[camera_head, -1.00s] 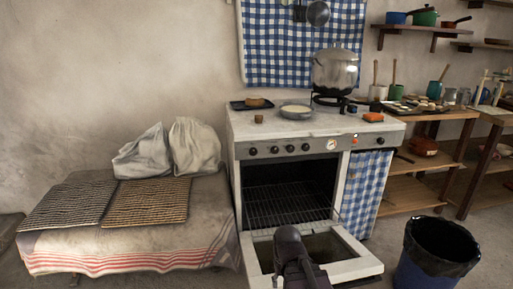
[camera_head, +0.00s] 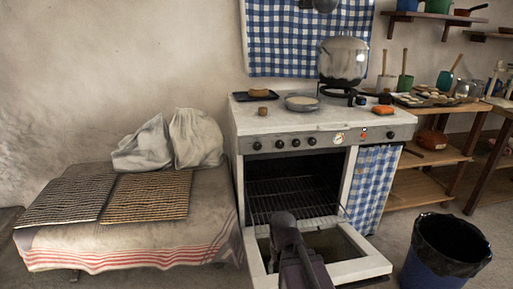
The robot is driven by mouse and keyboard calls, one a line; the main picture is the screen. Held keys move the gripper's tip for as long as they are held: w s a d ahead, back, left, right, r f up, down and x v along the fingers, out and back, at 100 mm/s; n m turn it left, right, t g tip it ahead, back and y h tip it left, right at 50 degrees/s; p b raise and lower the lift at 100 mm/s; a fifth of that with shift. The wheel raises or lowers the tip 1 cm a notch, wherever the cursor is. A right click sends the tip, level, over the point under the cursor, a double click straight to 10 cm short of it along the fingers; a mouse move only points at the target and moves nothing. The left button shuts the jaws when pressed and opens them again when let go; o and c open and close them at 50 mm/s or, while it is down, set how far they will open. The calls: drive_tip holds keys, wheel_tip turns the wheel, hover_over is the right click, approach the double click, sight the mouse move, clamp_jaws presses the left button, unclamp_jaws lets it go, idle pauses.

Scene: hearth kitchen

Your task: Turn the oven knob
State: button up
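The white oven (camera_head: 238,185) stands in the middle, with its door (camera_head: 345,265) folded down open and a wire rack inside. Its grey front panel carries several dark knobs. One knob (camera_head: 257,146) is at the left end, a cluster (camera_head: 296,143) is left of the round gauge, and another knob (camera_head: 390,134) is at the right end. Their turn angles are too small to read. A dark part of my arm rises at the bottom centre, in front of the open door and below the panel. My gripper's fingers do not show, and nothing visible touches the knobs.
A large pot (camera_head: 343,60), a pale bowl (camera_head: 301,102) and an orange item (camera_head: 383,110) stand on the oven top. A cloth-covered bench (camera_head: 120,240) with two racks is at left. A blue bin (camera_head: 445,250) stands on the floor at right.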

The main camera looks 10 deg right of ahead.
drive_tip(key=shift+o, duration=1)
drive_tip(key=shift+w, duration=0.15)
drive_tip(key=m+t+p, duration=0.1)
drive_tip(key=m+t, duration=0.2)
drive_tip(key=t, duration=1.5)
approach(258, 146)
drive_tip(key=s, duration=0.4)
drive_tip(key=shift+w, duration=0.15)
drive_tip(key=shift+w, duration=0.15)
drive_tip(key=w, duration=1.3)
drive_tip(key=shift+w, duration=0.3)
